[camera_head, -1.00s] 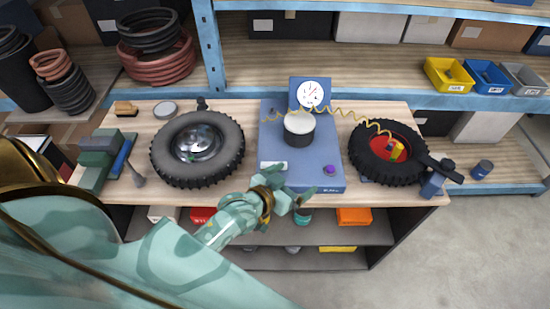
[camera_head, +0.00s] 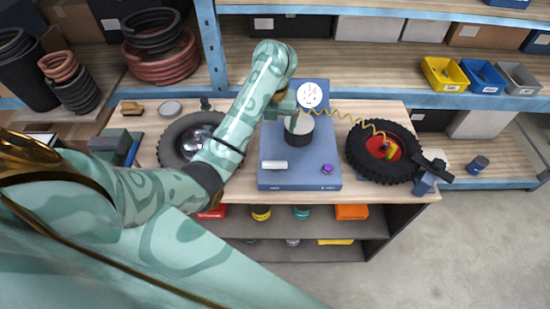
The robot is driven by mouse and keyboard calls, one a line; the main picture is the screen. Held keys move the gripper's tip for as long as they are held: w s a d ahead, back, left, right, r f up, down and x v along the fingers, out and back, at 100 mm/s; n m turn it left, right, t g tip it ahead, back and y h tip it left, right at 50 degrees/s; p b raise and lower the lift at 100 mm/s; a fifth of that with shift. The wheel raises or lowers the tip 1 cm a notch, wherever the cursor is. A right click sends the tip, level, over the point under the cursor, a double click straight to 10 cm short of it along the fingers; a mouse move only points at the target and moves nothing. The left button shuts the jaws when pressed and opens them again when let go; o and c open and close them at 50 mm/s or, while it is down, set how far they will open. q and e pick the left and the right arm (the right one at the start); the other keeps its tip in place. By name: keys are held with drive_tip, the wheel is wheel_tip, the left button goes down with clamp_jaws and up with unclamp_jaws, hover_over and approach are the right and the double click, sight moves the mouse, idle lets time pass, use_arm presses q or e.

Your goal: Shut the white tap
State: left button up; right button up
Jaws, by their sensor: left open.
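A blue bench device (camera_head: 300,175) stands in the middle of the workbench. On it is a round black piece with a white top (camera_head: 303,124), the likeliest white tap; I cannot make out a lever. My left gripper (camera_head: 292,112) is open above the upper left of this piece and hides part of it. I cannot tell whether they touch. A white dial gauge (camera_head: 310,94) stands behind it, with a yellow coiled hose (camera_head: 348,117) leading right. A purple knob (camera_head: 327,169) and a white strip (camera_head: 274,165) are near the front edge. My right gripper is not in view.
A tyre with a metal hub (camera_head: 178,150) lies left, partly behind my left arm. A tyre with a red hub (camera_head: 372,142) lies right. Yellow (camera_head: 441,73), blue (camera_head: 482,76) and grey bins stand on the shelf. The bench front is clear around the device.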

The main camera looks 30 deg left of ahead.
sight(275, 163)
use_arm(q)
drive_tip(key=shift+h, duration=0.5)
drive_tip(key=f+b, duration=0.2)
drive_tip(key=f, duration=0.3)
drive_tip(key=d+f+b, duration=0.1)
drive_tip(key=f+b, duration=0.1)
drive_tip(key=f, duration=0.3)
drive_tip(key=f+b, duration=0.2)
drive_tip(key=f, duration=0.2)
drive_tip(key=shift+d+f, duration=0.2)
drive_tip(key=shift+f, duration=0.8)
drive_tip(key=c, duration=1)
